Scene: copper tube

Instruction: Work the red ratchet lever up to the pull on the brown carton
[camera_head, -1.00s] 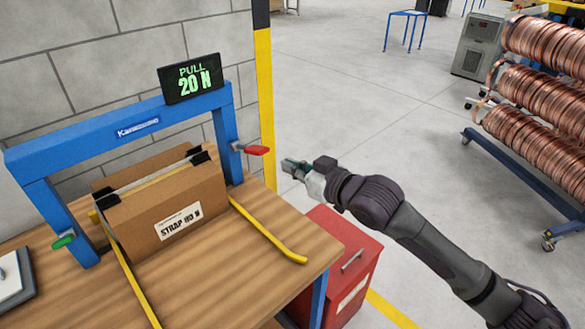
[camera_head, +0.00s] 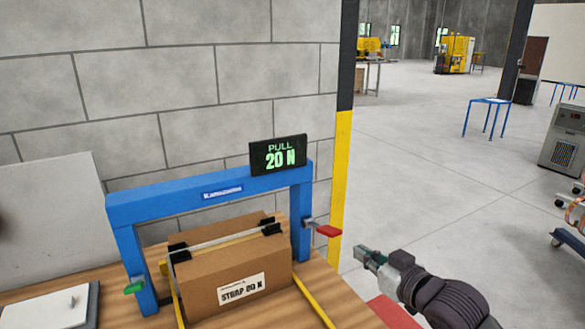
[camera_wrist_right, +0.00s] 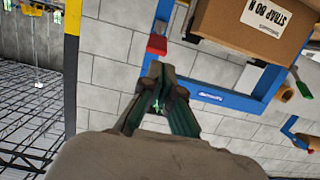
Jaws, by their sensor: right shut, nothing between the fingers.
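The red ratchet lever (camera_head: 328,231) sticks out to the right from the right post of the blue frame (camera_head: 215,190). It also shows in the right wrist view (camera_wrist_right: 157,45), just beyond my fingertips. The brown carton (camera_head: 205,289) stands on the bench under the frame, with a yellow strap and a label reading "STRAP 80 N". The display (camera_head: 278,155) on the frame reads "PULL 20 N". My right gripper (camera_head: 362,252) is shut and empty, to the right of the red lever and a little lower, apart from it. My left gripper is not in view.
A green lever (camera_head: 134,287) sits on the frame's left post. The wooden bench (camera_head: 285,304) ends just right of the frame. A black and yellow column (camera_head: 341,180) stands behind the red lever. Open floor lies to the right.

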